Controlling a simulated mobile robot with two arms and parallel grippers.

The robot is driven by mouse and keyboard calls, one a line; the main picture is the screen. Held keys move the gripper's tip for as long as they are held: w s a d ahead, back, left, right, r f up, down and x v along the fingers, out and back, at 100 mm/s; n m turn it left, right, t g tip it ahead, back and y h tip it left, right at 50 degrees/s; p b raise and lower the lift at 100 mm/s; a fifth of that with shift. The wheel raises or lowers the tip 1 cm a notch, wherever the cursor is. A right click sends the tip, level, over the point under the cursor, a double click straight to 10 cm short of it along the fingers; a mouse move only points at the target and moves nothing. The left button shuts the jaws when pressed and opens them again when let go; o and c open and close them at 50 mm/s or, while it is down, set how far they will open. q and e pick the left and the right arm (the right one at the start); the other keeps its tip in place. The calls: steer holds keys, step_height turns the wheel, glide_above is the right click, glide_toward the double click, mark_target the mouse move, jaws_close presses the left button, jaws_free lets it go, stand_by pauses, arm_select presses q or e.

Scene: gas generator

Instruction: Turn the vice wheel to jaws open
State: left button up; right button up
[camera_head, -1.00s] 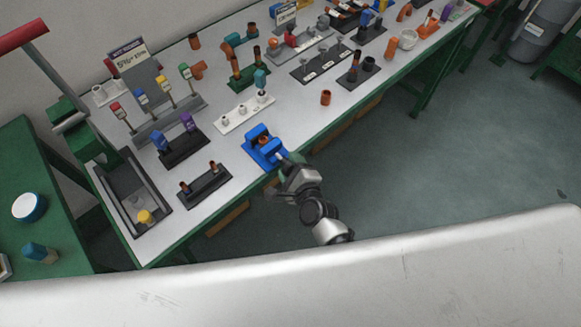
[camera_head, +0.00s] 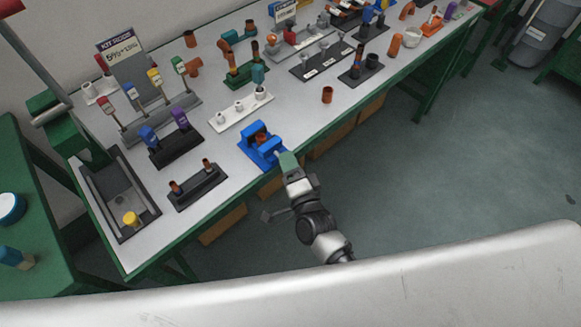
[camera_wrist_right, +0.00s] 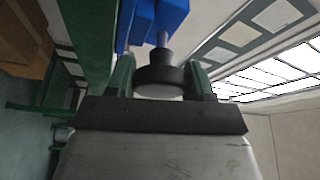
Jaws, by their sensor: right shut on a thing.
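The blue vice (camera_head: 262,147) sits at the front edge of the white workbench, with a brown piece (camera_head: 261,139) between its jaws. In the right wrist view the vice's blue body (camera_wrist_right: 158,18) is at the top. Its dark round wheel (camera_wrist_right: 160,78) on a grey shaft faces the camera. My right gripper (camera_head: 284,158) reaches the vice's front side from the aisle. In the right wrist view its two green fingers (camera_wrist_right: 160,80) stand on either side of the wheel, shut on it. My left gripper is not in view.
A white rack (camera_head: 241,110), a black stand with brown pegs (camera_head: 197,186) and a grey tray (camera_head: 118,197) stand left of the vice. A brown cup (camera_head: 327,94) stands to its right. The aisle floor (camera_head: 440,150) is clear.

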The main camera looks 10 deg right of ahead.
steer(key=n+y+b, duration=0.1)
steer(key=n, duration=0.1)
steer(key=n+t+b, duration=0.1)
steer(key=n, duration=0.2)
steer(key=shift+f+y, duration=0.2)
steer(key=shift+y, duration=0.2)
steer(key=n+y+b, duration=0.1)
steer(key=n, duration=0.2)
steer(key=n+y+b, duration=0.1)
steer(key=n+y, duration=0.1)
steer(key=n, duration=0.2)
steer(key=shift+r+n+b, duration=0.1)
steer(key=shift+n+b, duration=0.2)
steer(key=n+y, duration=0.2)
steer(key=n, duration=0.2)
steer(key=n+g+y+b, duration=0.1)
steer(key=n+y, duration=0.1)
steer(key=n, duration=0.2)
steer(key=shift+s+a+g, duration=0.1)
steer(key=shift+g, duration=0.2)
steer(key=n+g+y, duration=0.1)
steer(key=n, duration=0.2)
steer(key=n+g+y, duration=0.1)
steer(key=n, duration=0.2)
steer(key=shift+n+g+y, duration=0.3)
steer(key=shift+n+y, duration=0.1)
steer(key=shift+n, duration=0.3)
steer(key=o, duration=0.9)
steer(key=shift+r, duration=0.1)
